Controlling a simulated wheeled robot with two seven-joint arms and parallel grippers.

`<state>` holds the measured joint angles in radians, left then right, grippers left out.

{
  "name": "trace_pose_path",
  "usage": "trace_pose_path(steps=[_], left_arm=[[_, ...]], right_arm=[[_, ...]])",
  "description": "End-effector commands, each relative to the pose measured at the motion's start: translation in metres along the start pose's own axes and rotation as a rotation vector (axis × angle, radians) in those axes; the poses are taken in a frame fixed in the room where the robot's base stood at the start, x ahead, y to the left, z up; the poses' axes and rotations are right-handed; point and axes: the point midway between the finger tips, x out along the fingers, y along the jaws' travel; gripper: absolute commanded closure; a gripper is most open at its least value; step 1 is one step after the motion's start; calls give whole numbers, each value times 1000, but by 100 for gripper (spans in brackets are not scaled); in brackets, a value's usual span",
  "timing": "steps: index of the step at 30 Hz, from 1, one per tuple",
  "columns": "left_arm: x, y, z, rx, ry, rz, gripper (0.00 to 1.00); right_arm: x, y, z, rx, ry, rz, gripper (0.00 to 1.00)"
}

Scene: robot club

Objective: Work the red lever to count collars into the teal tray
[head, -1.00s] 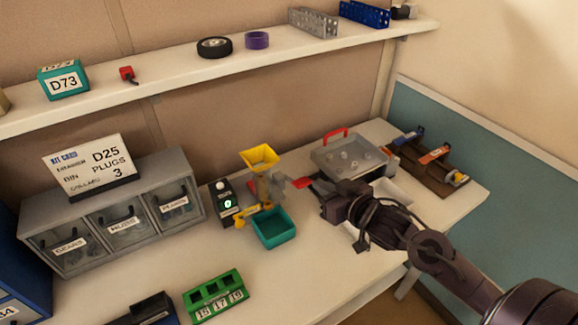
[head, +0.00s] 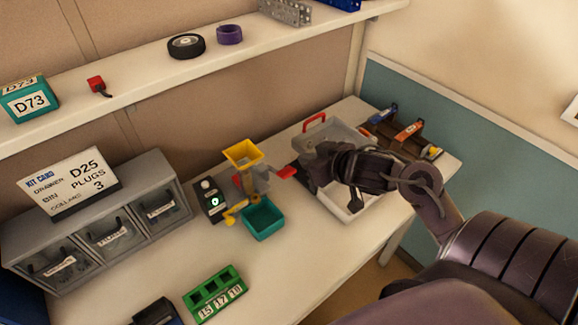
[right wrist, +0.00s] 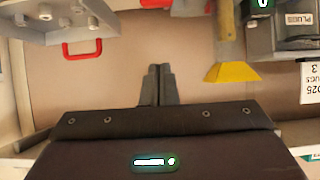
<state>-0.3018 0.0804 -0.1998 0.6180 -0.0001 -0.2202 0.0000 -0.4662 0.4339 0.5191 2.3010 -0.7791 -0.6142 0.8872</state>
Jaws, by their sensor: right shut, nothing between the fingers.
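The counter stands mid-table in the head view, with a yellow funnel (head: 243,152) on top and a dark box (head: 211,200) with a lit green figure too small to read surely. Its red lever (head: 286,172) sticks out to the right. The teal tray (head: 263,220) sits below in front; no collar can be made out in it. My right gripper (head: 306,172) is just right of the lever, apart from it as far as I can tell. In the right wrist view its fingers (right wrist: 157,84) are shut and empty, near the funnel (right wrist: 232,73). My left gripper is out of view.
A grey case with a red handle (head: 314,121) and a white tray (head: 354,213) lie around my right arm. Grey drawers (head: 107,240) and a card reading "D25, PLUGS, 3" (head: 71,182) stand left. A green numbered rack (head: 215,293) is in front.

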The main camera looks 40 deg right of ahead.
Motion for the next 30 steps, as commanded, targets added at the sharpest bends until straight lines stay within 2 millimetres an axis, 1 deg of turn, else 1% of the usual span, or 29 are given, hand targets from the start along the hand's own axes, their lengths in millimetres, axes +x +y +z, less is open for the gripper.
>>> trace_pose_path(steps=[5, 12, 15, 16, 18, 21, 25, 30], left_arm=[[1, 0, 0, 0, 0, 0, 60], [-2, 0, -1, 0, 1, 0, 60], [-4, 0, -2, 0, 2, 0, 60], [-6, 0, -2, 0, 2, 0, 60], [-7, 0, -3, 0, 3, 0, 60], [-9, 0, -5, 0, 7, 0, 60], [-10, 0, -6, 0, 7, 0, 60], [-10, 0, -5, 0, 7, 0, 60]], right_arm=[[28, 0, 0, 1, 0, -1, 100], [80, 0, -1, 1, 0, -1, 100], [98, 0, 2, 1, -3, 0, 100], [97, -1, 10, 1, -7, -2, 100], [99, -1, 21, 1, -6, -1, 100], [102, 0, 30, 1, -3, 0, 100], [103, 0, 38, -1, -2, 0, 100], [104, 0, 40, -1, -1, 1, 100]])
